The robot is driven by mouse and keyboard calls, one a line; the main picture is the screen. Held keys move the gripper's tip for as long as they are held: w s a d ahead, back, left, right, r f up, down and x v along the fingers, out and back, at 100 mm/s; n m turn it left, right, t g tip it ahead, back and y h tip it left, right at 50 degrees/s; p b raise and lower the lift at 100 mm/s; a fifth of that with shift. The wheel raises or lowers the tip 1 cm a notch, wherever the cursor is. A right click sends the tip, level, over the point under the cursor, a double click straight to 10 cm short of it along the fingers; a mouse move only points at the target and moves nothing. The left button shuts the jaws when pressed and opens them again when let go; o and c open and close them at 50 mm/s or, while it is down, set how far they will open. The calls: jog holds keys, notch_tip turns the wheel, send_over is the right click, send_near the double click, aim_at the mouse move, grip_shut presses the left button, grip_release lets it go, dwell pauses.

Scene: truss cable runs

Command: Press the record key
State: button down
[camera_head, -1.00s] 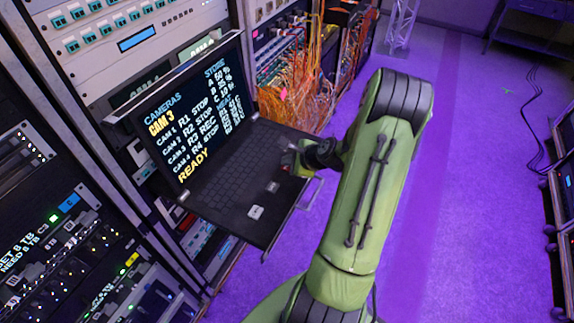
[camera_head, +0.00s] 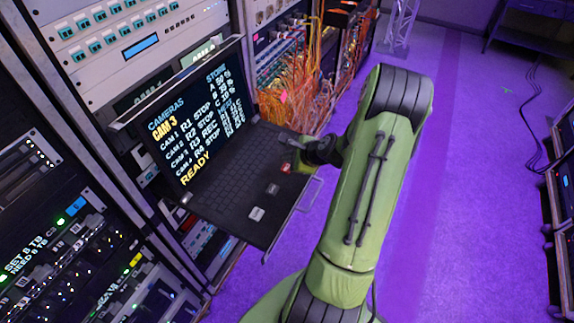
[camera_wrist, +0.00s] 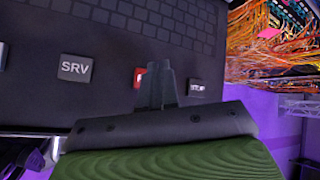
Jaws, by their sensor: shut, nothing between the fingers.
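A laptop-like console (camera_head: 225,190) is pulled out from the rack. Its screen (camera_head: 195,118) shows a camera list, with "CAM 3" and "READY" in yellow and "REC" in the CAM 3 row. A red key (camera_head: 287,168) sits near the keyboard's right edge; it also shows in the wrist view (camera_wrist: 138,77), partly covered by my fingers. No lettering on it is readable. My gripper (camera_wrist: 161,68) is shut and empty, its tips just right of the red key, between it and the STOP key (camera_wrist: 197,88). I cannot tell whether the tips touch the deck.
A dark SRV key (camera_wrist: 75,68) lies left of the red key, and a pale key (camera_head: 257,213) lies beyond it. A handle (camera_head: 309,194) runs along the console's front edge. Orange cables (camera_head: 287,95) hang from the rack behind.

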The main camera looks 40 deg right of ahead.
notch_tip(320, 180, up, 4)
jog(key=p, duration=0.2)
jog(key=shift+p, duration=0.3)
jog(key=shift+f, duration=0.1)
dwell(1.4)
jog(key=s+a+r+n+g+b, duration=0.1)
jog(key=a+r+n+g+b, duration=0.1)
jog(key=a+r+n, duration=0.45)
jog(key=s+a+r+n+g+b, duration=0.1)
jog(key=a+r+n, duration=0.3)
jog(key=a+n, duration=0.55)
jog(key=s+a+r+n+b, duration=0.1)
jog(key=s+a+r+n, duration=0.1)
jog(key=s+a+n, duration=0.3)
jog(key=s+a+r+n+b, duration=0.1)
jog(key=s+a+r+n, duration=0.2)
jog(key=s, duration=0.9)
jog(key=a+n, duration=0.2)
jog(key=shift+n+g, duration=0.3)
jog(key=shift+n, duration=0.1)
